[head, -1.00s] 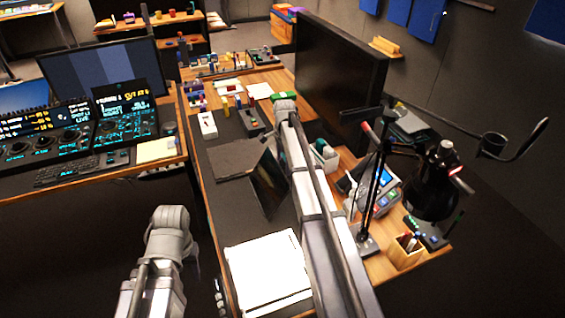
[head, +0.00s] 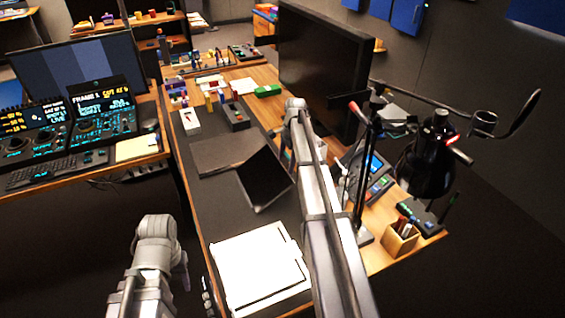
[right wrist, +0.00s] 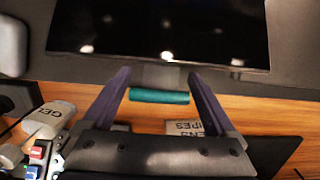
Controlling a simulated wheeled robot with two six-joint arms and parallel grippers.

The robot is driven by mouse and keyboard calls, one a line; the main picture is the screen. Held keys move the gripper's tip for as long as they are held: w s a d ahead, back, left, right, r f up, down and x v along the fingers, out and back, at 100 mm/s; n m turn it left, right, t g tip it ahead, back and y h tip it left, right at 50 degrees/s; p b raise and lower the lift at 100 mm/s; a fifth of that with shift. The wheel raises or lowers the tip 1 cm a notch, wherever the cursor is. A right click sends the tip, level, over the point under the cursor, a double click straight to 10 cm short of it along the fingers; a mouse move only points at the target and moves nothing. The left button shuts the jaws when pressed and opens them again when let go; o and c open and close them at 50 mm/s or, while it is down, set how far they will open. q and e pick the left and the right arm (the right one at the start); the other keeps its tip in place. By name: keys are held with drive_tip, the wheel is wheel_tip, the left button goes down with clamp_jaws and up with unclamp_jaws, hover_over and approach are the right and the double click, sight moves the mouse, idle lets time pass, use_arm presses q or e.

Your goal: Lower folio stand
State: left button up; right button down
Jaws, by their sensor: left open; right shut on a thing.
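The folio stand lies on the dark desk mat in the head view. Its flat base leaf (head: 225,153) rests on the mat, and its black panel (head: 265,179) tilts up from it at a slant. In the right wrist view the glossy panel (right wrist: 160,32) fills the top, with a teal tab (right wrist: 160,96) at its edge. In the head view my right arm hides that gripper.
A white pad (head: 262,268) lies on the near mat. A large monitor (head: 322,72) stands behind my right arm. A black lamp (head: 428,160) and a wooden pen cup (head: 400,238) stand at right. A gel pack (right wrist: 45,122) lies beside the right gripper.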

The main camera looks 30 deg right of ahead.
drive_tip(key=shift+s+d+f+b, duration=0.1)
drive_tip(key=shift+d+f+b, duration=0.2)
drive_tip(key=shift+f+b, duration=0.5)
drive_tip(key=shift+d+f+b, duration=0.3)
drive_tip(key=shift+f+b, duration=0.35)
drive_tip(key=shift+f, duration=0.2)
drive_tip(key=shift+s+d+f+b, duration=0.1)
drive_tip(key=shift+d+f+b, duration=0.2)
drive_tip(key=shift+f+b, duration=0.5)
drive_tip(key=shift+f, duration=0.15)
unclamp_jaws()
drive_tip(key=shift+w, duration=0.1)
drive_tip(key=shift+r, duration=0.2)
wheel_tip(320, 180, up, 7)
drive_tip(key=d+p, duration=0.1)
drive_tip(key=p, duration=0.7)
drive_tip(key=shift+r, duration=0.2)
